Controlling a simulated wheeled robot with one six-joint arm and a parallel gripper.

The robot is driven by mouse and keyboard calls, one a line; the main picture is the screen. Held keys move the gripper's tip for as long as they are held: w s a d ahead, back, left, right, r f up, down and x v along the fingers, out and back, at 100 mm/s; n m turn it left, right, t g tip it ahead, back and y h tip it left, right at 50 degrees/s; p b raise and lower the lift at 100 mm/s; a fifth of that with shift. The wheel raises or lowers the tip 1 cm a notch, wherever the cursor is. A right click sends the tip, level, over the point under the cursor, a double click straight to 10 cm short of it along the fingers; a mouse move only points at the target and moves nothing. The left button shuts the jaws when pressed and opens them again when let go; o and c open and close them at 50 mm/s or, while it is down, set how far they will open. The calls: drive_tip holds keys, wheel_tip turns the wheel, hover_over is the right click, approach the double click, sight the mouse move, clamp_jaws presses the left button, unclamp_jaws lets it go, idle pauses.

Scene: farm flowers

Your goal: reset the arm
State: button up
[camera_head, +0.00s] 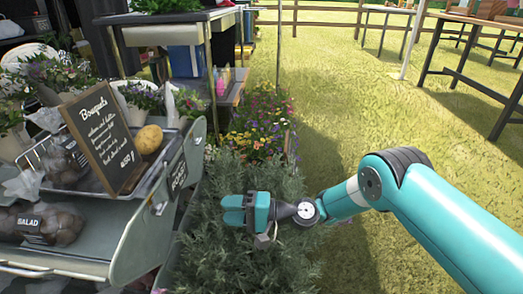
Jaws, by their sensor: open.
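My gripper (234,210) is at the lower middle of the head camera view. It is teal, points left and is open, with nothing seen between its fingers. It is above the bushy green plants beside the grey market stand. My teal arm reaches in from the lower right corner.
A grey stand (135,240) at left holds a chalkboard sign (102,140), a potato (149,139) and bagged produce (42,222). Flowers (258,125) grow behind my gripper. A table (490,30) stands at upper right. Open grass (345,110) lies at right.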

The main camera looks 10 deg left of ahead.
drive_tip(key=s+d+r+n+h+p, duration=0.25)
drive_tip(key=d+r+h, duration=0.2)
drive_tip(key=r, duration=0.65)
drive_tip(key=s+d+r+n+h+p, duration=0.1)
drive_tip(key=s+d+r+n+h, duration=0.15)
drive_tip(key=d+r, duration=0.6)
drive_tip(key=s+d+r+n+t+h+p, duration=0.1)
drive_tip(key=s+d+r+h, duration=0.3)
drive_tip(key=s+d, duration=0.45)
drive_tip(key=s+d+r+t+h+p, duration=0.1)
drive_tip(key=s+d+r+h, duration=0.3)
drive_tip(key=s+d, duration=0.45)
wheel_tip(320, 180, up, 39)
drive_tip(key=y+p, duration=0.1)
drive_tip(key=p, duration=3.7)
drive_tip(key=shift+s, duration=0.4)
